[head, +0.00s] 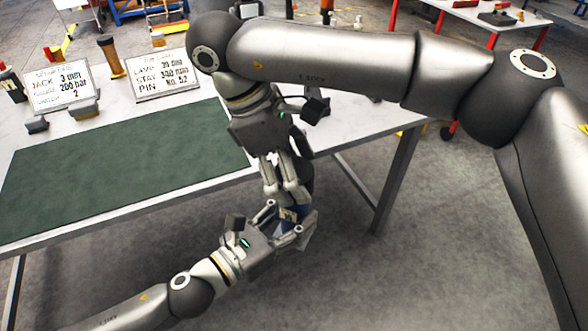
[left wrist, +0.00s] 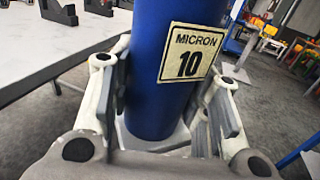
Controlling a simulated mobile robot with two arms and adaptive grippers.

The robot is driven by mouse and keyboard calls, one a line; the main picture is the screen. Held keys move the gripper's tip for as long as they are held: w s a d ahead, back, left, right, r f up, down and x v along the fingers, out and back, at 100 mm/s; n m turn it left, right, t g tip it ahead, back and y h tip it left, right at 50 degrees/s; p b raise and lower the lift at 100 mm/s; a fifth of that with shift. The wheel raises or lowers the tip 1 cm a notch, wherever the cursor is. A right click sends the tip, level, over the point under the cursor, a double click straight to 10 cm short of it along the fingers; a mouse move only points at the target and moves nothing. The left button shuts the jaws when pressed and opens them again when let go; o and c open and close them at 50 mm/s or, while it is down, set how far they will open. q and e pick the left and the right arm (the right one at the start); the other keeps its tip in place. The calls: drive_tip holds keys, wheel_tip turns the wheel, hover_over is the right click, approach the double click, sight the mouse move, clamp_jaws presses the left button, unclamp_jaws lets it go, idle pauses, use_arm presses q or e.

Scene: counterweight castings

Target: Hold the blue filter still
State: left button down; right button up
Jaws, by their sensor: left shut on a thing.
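The blue filter (left wrist: 146,75) is a cylinder with a pale label reading "MICRON 10". In the left wrist view it stands between the fingers of my left gripper (left wrist: 168,100), which is shut on it. In the head view the filter (head: 302,212) is mostly hidden by both grippers, and my left gripper (head: 291,222) reaches it from the lower left. My right gripper (head: 284,190) comes down from above, its fingers close over the filter's upper end. Whether the right fingers touch or grip it is hidden.
The filter is in front of a white table (head: 340,135) with a dark green mat (head: 125,165). Two printed signs (head: 62,87) (head: 162,72), a brown-topped cylinder (head: 110,56) and small dark blocks (head: 84,110) stand on the table. The grey floor at lower right is clear.

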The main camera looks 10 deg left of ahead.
drive_tip(key=shift+s+r, duration=0.1)
drive_tip(key=shift+r, duration=2.15)
drive_tip(key=shift+c, duration=0.4)
